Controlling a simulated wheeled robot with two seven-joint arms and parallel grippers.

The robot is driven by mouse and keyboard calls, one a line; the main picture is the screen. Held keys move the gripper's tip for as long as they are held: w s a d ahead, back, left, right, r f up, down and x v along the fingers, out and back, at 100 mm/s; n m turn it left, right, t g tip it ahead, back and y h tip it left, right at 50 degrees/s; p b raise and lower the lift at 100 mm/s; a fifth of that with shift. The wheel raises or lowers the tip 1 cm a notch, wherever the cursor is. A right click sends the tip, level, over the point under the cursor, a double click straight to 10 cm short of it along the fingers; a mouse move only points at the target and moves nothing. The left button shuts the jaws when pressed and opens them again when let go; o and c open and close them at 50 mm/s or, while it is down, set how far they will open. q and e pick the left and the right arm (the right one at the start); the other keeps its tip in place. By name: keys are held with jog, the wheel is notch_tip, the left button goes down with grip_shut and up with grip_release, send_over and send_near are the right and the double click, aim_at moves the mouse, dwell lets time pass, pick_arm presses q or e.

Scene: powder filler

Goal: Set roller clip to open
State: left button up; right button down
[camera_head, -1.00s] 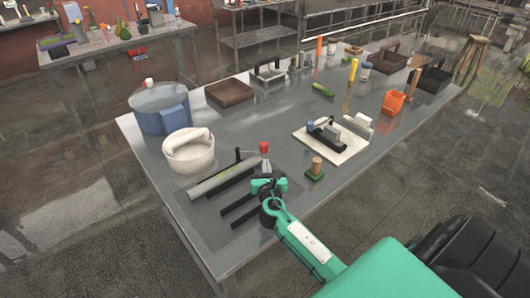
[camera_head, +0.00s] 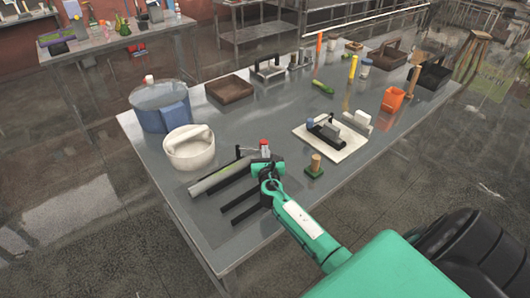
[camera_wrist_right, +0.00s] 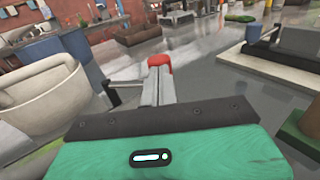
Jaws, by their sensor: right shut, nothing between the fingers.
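A grey roller-like bar (camera_head: 218,177) with black parts lies on the dark mat at the table's near left. A small red-capped upright piece (camera_head: 264,143) stands by its far right end. It also shows in the right wrist view (camera_wrist_right: 160,61), straight ahead on a grey post. I cannot tell for sure which part is the roller clip, or its setting. My right gripper (camera_head: 267,171) is shut and empty, just in front of the red-capped piece. It hides that piece's lower part, and contact cannot be told. My left gripper is not in view.
A white round pot (camera_head: 188,153) and a blue pot (camera_head: 163,112) stand left of the bar. Dark prongs (camera_head: 240,211) lie nearer. A green-based wooden peg (camera_head: 315,166) and a white board (camera_head: 347,146) are to the right.

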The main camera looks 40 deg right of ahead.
jog(key=shift+w+d+f+n+t+y+b, duration=0.1)
jog(key=shift+w+d+n+t+y+b, duration=0.2)
jog(key=shift+d+n+y, duration=0.35)
jog(key=shift+w+d+n+t+y+b, duration=0.2)
jog(key=shift+d+n+t+y, duration=0.15)
jog(key=shift+y, duration=0.5)
jog(key=w+d+n+y+b, duration=0.1)
jog(key=n+y+b, duration=0.1)
jog(key=y, duration=0.1)
jog(key=shift+w+d+f+t, duration=0.1)
jog(key=shift+w+d+t, duration=0.25)
jog(key=shift+w, duration=0.05)
jog(key=shift+w+d+b, duration=0.5)
jog(key=shift+w, duration=0.35)
jog(key=shift+w+d+b, duration=0.45)
jog(key=shift+w+d, duration=0.05)
jog(key=shift+w, duration=0.3)
jog(key=shift+r, duration=0.2)
